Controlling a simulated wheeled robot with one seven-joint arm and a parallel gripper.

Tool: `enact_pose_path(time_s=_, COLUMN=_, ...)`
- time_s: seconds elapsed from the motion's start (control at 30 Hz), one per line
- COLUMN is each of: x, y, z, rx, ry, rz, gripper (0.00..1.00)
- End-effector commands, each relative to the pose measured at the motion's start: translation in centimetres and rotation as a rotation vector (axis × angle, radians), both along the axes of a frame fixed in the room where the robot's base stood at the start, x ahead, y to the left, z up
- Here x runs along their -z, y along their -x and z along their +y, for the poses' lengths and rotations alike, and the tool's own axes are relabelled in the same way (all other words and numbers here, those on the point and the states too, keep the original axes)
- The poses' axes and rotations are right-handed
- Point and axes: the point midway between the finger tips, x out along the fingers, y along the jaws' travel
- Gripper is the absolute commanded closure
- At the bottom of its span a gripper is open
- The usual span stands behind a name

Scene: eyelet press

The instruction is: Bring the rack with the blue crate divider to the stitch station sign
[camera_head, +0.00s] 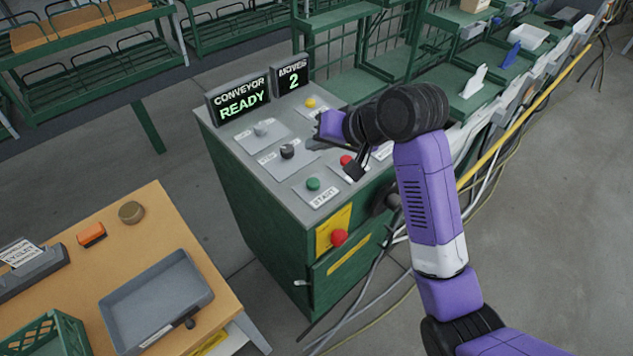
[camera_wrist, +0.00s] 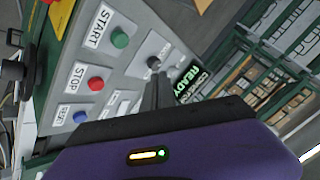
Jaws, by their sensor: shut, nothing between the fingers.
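A small blue upright piece (camera_head: 511,55), perhaps the blue crate divider, stands on the green racks at the upper right. I read no stitch station sign. My gripper (camera_head: 308,144) is shut and empty over the grey top of the control console (camera_head: 222,135). Its fingertips, seen in the wrist view (camera_wrist: 157,82), are close to a dark selector knob (camera_wrist: 153,62), also in the head view (camera_head: 287,151). I cannot tell whether they touch it. A green START button (camera_head: 313,184) and a red button (camera_head: 346,160) are beside it. Displays read CONVEYOR READY (camera_head: 240,100) and MOVES 2 (camera_head: 292,78).
A white upright piece (camera_head: 474,82) stands on a nearer green rack. A wooden table (camera_head: 212,268) at lower left bears a grey tray (camera_head: 155,300) and a green crate (camera_head: 50,335). A red emergency button (camera_head: 339,237) is on the console front. Cables (camera_head: 385,285) lie on the floor.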

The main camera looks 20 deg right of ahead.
Motion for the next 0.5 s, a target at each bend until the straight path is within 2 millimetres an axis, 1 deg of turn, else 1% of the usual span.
enact_pose_path(time_s=0.27, x=0.1, y=0.0, z=0.0, rx=0.0, ry=0.001, rz=-0.002, gripper=1.0)
enact_pose_path(time_s=0.37, x=0.5, y=0.0, z=0.0, rx=0.0, ry=0.001, rz=-0.002, gripper=1.0)
enact_pose_path(time_s=0.5, x=1.4, y=0.0, z=0.0, rx=0.001, ry=0.001, rz=-0.003, gripper=1.0)
